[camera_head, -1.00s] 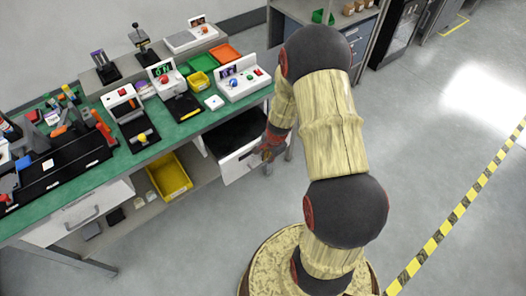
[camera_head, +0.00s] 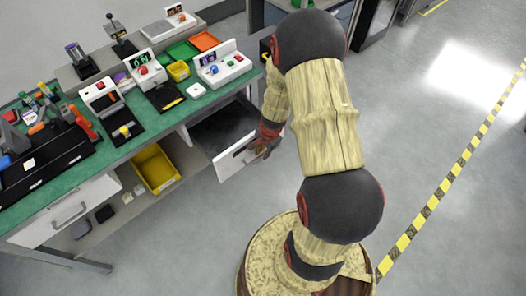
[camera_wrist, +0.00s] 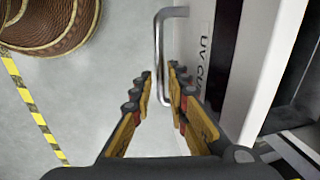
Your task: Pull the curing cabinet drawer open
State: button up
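The curing cabinet drawer (camera_head: 236,160) sticks out below the right end of the green bench, partly open, with its dark inside (camera_head: 222,128) showing. Its white front with "UV" lettering is at the right of the wrist view (camera_wrist: 207,45). A metal bar handle (camera_wrist: 160,45) stands off that front.
A closed white drawer (camera_head: 66,210) and a yellow bin (camera_head: 156,168) are under the bench to the left. Several devices and trays stand on the green bench top (camera_head: 150,150). The grey floor (camera_head: 200,240) in front is clear; yellow-black tape (camera_head: 440,185) crosses it at the right.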

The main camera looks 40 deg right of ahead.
jog(key=shift+o, duration=1.1)
jog(key=shift+w, duration=0.1)
jog(key=shift+r, duration=0.1)
jog(key=shift+r, duration=0.55)
notch_tip(320, 180, up, 11)
jog(key=s, duration=0.2)
jog(key=shift+s+f, duration=0.15)
jog(key=shift+f, duration=0.05)
